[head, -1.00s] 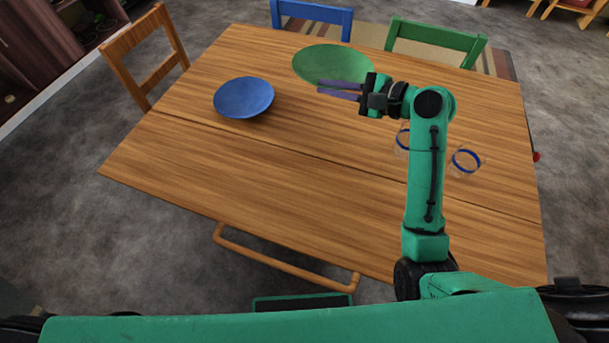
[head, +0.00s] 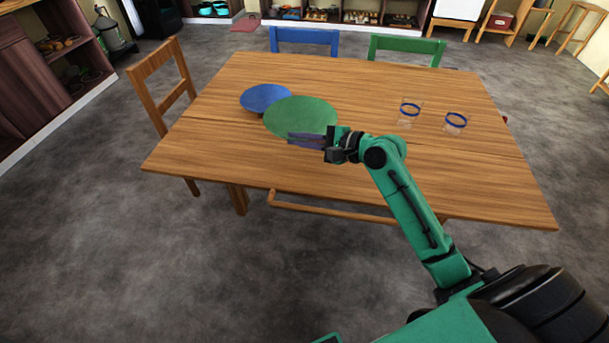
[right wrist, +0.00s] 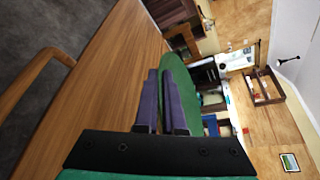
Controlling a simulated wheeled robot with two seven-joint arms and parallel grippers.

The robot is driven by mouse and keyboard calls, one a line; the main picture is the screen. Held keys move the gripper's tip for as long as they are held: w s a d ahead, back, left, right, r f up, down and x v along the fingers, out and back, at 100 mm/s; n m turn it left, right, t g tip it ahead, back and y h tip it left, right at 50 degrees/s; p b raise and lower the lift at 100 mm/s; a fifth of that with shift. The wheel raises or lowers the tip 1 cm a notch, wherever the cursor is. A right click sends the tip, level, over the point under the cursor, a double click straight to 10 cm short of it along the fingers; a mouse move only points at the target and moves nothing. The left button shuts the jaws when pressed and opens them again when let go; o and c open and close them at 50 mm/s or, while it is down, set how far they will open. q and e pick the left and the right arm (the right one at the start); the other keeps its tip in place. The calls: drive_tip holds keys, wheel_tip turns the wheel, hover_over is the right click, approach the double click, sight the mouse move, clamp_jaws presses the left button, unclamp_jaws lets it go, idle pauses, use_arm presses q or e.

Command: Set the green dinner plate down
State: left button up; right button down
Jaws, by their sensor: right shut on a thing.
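The green dinner plate (head: 300,117) is a flat round disc over the left part of the wooden table (head: 400,175). My right gripper (head: 292,139) is shut on its near edge, with the arm coming from the lower right. In the right wrist view, the two purple fingers (right wrist: 164,102) pinch the rim of the plate (right wrist: 177,75), which shows at a shallow angle. The plate looks level and low over the tabletop; whether it touches the wood is hard to tell. My left gripper is out of view.
A blue plate (head: 265,97) lies just behind and left of the green one, which overlaps it in the picture. Two clear glasses with blue bands (head: 410,110) (head: 456,122) stand on the right. The table's middle and right front are clear. Chairs stand at the left (head: 163,85) and back.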

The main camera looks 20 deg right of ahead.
sight(299, 181)
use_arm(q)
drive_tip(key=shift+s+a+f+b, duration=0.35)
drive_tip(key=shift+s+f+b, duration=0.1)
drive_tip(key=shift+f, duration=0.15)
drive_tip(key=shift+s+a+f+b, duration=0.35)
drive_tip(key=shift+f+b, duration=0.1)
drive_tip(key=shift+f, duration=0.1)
use_arm(e)
drive_tip(key=f, duration=1.2)
drive_tip(key=shift+s+a, duration=0.15)
drive_tip(key=shift+a, duration=0.1)
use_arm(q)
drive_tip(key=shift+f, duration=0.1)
use_arm(e)
drive_tip(key=shift+f, duration=0.1)
drive_tip(key=c, duration=1)
unclamp_jaws()
drive_tip(key=v, duration=1.1)
drive_tip(key=shift+s, duration=0.1)
drive_tip(key=shift+s+d+r, duration=0.25)
drive_tip(key=shift+s+d, duration=0.1)
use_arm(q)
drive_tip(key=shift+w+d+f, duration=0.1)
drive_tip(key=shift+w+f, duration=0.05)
